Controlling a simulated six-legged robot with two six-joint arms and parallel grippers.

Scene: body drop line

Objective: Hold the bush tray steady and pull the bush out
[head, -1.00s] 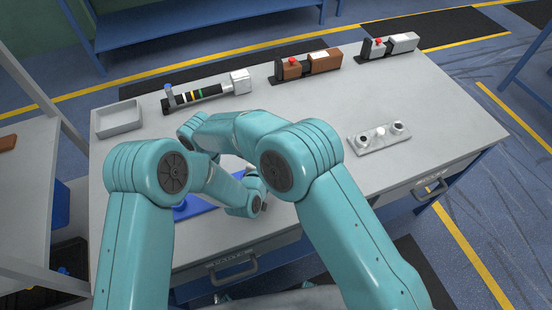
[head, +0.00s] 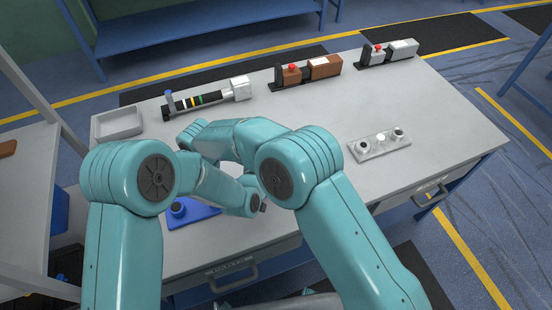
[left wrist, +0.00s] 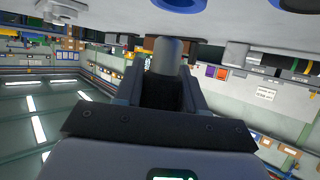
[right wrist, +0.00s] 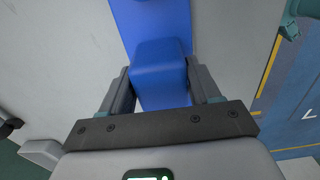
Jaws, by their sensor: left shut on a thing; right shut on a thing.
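The blue bush tray (head: 195,214) lies on the table near its front edge, partly hidden behind my left arm. A dark round part sits on it. In the right wrist view my right gripper (right wrist: 160,78) is shut on a raised blue block of the tray (right wrist: 158,58). In the left wrist view my left gripper (left wrist: 160,72) is shut on a grey rounded cylinder, seemingly the bush (left wrist: 167,52). Room shows behind its end, and blue parts lie apart at the top edge. Whether any of it still touches the tray is hidden. My arms hide both gripper tips in the head view.
A grey bin (head: 118,124) stands at the back left. A striped black cylinder assembly (head: 200,100), a brown unit (head: 305,71) and a grey unit (head: 388,52) line the back. A metal plate with round fittings (head: 380,143) lies right.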

